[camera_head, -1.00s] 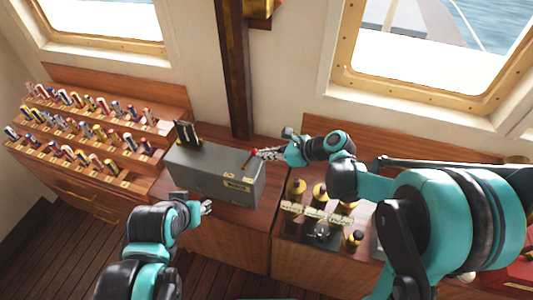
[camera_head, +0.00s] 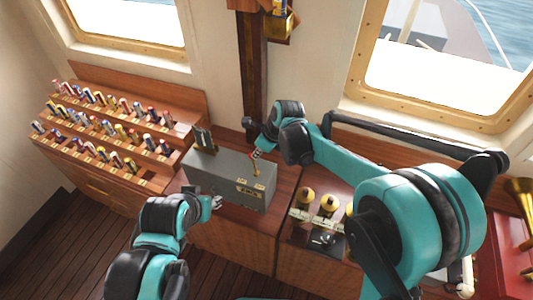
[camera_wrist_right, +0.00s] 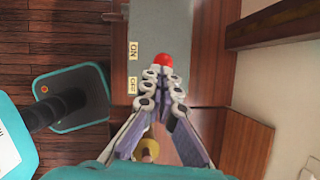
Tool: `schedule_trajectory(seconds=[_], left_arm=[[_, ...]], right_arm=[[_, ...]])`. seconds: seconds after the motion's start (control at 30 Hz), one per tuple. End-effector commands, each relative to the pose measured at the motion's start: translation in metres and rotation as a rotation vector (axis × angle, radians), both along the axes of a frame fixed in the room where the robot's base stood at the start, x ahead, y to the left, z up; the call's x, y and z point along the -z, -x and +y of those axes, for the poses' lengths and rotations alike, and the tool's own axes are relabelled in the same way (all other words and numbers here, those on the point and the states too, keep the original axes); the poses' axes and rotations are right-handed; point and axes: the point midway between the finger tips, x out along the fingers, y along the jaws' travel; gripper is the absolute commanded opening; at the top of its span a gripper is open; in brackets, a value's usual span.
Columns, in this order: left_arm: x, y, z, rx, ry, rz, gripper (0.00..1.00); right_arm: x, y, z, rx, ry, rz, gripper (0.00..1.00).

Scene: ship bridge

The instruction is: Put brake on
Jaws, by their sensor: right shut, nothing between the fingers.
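A grey box (camera_head: 225,183) stands on the wooden cabinet top. Its lever (camera_head: 257,168) has a brass-coloured stem, and a red knob (camera_wrist_right: 163,60) shows in the right wrist view. There the knob is just beyond the fingertips, beside the ON label (camera_wrist_right: 133,50); the OFF label (camera_wrist_right: 132,86) is lower. My right gripper (camera_head: 257,153) is at the lever's top, shut with nothing held; it also shows in the right wrist view (camera_wrist_right: 162,73). Its fingertips hide part of the lever, and contact is unclear. My left gripper (camera_head: 213,202) is by the box's front; its opening is too small to judge.
Black levers (camera_head: 203,140) stand at the box's left end. A rack of coloured handles (camera_head: 110,130) is farther left. Brass-topped controls (camera_head: 328,204) stand on the cabinet to the right. The wall and a dark post (camera_head: 251,80) are close behind the box.

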Motion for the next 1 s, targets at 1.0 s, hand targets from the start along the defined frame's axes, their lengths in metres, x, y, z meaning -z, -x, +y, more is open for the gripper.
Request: schedule_trajectory(seconds=[1.0], left_arm=[[0.004, 0.000, 0.000, 0.000, 0.000, 0.000, 0.38]], right_arm=[[0.003, -0.011, 0.033, 0.000, 0.006, 0.003, 0.00]])
